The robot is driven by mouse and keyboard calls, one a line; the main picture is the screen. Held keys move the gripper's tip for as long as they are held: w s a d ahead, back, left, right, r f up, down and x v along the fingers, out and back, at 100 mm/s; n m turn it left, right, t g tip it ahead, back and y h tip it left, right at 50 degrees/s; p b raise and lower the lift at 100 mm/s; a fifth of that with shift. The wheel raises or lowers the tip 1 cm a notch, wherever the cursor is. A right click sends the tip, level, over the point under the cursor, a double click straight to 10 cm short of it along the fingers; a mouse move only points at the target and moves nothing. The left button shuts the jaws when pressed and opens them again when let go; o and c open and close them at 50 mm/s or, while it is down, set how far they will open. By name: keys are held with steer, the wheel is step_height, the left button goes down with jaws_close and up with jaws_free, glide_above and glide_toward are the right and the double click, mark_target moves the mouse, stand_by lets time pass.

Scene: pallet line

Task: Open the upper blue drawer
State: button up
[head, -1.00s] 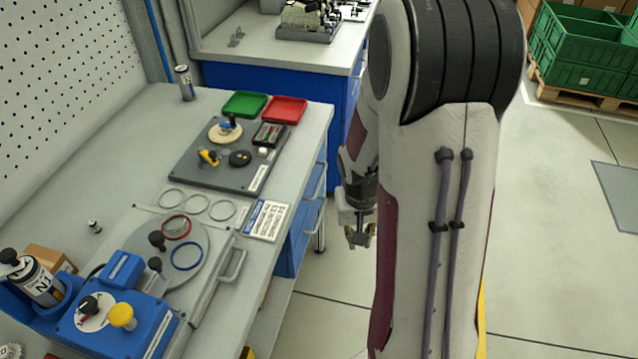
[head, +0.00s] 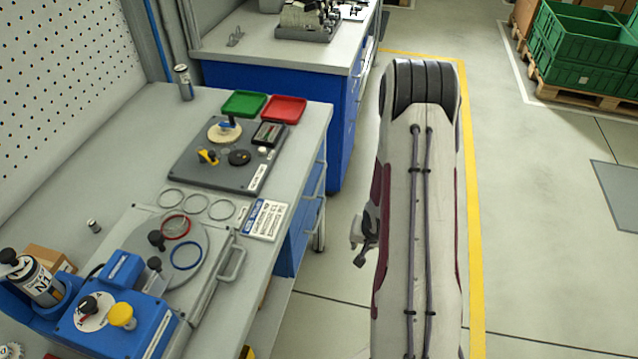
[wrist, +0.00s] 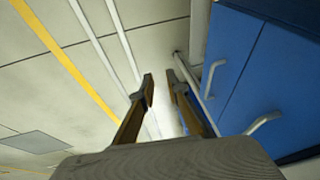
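The blue drawer unit (head: 293,243) sits under the right end of the grey workbench, its front facing right and seen at a steep angle. In the wrist view, two blue drawer fronts (wrist: 230,45) show at the right, each with a pale bar handle, one nearer the middle (wrist: 214,76) and one lower right (wrist: 263,122). Both drawers look closed. I cannot tell for sure which is the upper one in that view. My gripper (wrist: 161,82) is open and empty, apart from both handles. In the head view, my gripper (head: 361,240) hangs right of the drawers, partly hidden by my arm.
The workbench top (head: 140,130) carries a dark fixture plate (head: 190,165), green (head: 244,104) and red (head: 285,109) trays, and a blue control box (head: 120,325). A second blue bench (head: 345,120) stands behind. The floor between bench and yellow line (head: 476,250) is open.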

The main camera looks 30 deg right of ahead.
step_height(320, 180, down, 5)
steer(key=w+m+t, duration=0.2)
steer(key=w, duration=0.1)
steer(key=m+t+y, duration=0.1)
steer(key=m+t, duration=0.5)
steer(key=t, duration=0.5)
glide_toward(319, 182)
steer(key=w, duration=0.2)
steer(key=shift+w+f, duration=0.15)
steer(key=shift+f, duration=0.05)
steer(key=shift+w, duration=0.15)
steer(key=shift+w+f, duration=0.2)
steer(key=shift+w, duration=1.05)
steer(key=shift+w+f, duration=0.2)
steer(key=shift+w, duration=1.05)
steer(key=shift+w+f, duration=0.2)
steer(key=shift+w, duration=1)
jaws_close()
